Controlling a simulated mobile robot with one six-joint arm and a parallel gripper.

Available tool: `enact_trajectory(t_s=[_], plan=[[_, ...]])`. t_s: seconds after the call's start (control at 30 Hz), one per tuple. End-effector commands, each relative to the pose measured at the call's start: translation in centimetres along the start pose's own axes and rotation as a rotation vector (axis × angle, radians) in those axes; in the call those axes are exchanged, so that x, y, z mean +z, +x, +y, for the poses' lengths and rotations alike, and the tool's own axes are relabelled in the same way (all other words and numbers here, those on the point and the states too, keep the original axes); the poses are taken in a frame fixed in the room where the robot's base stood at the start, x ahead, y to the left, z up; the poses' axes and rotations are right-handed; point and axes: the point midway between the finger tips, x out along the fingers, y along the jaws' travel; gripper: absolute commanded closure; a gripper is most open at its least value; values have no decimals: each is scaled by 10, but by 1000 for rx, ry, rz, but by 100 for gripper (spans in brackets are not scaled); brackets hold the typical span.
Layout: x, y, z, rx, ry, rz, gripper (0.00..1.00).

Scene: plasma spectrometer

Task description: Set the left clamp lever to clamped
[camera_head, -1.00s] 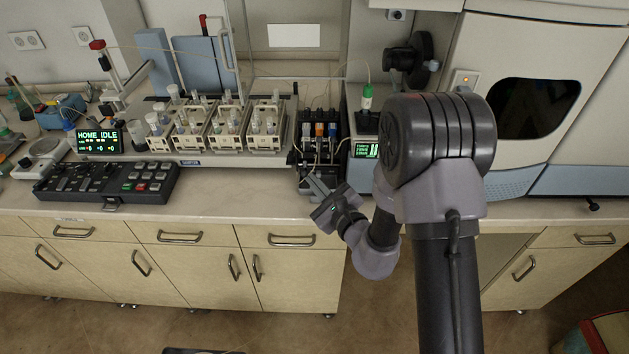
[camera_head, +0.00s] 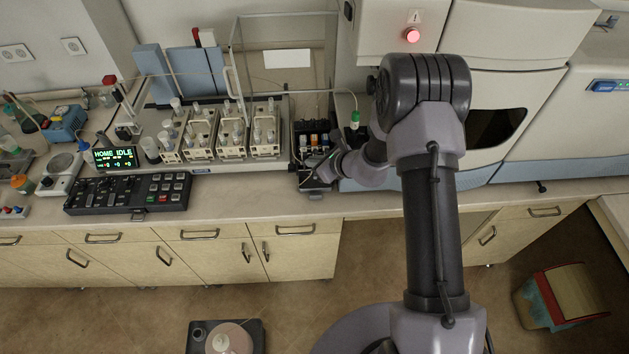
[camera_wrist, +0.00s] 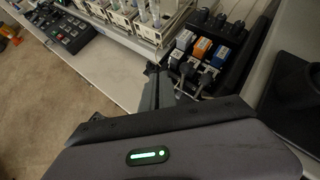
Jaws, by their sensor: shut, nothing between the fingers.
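The pump block (camera_head: 313,133) stands on the counter right of the sample racks. In the head view my gripper (camera_head: 318,172) is at the pump's front; contact is unclear.
A black keypad (camera_head: 130,195) and a green display (camera_head: 115,156) are farther left. The large spectrometer (camera_head: 535,110) stands at right. The counter front (camera_head: 245,197) is clear.

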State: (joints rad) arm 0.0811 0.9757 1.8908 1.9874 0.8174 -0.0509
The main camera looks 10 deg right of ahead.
Motion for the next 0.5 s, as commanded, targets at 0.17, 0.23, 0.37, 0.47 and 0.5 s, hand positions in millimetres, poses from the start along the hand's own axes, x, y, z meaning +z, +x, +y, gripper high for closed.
enact_trajectory(t_s=[0.17,0.23,0.37,0.47,0.5], plan=[[1,4,-4,0,0,2,100],[3,5,-6,1,-1,3,100],[6,6,-10,1,0,3,100],[8,7,-11,1,1,3,100],[8,6,-10,1,1,3,100]])
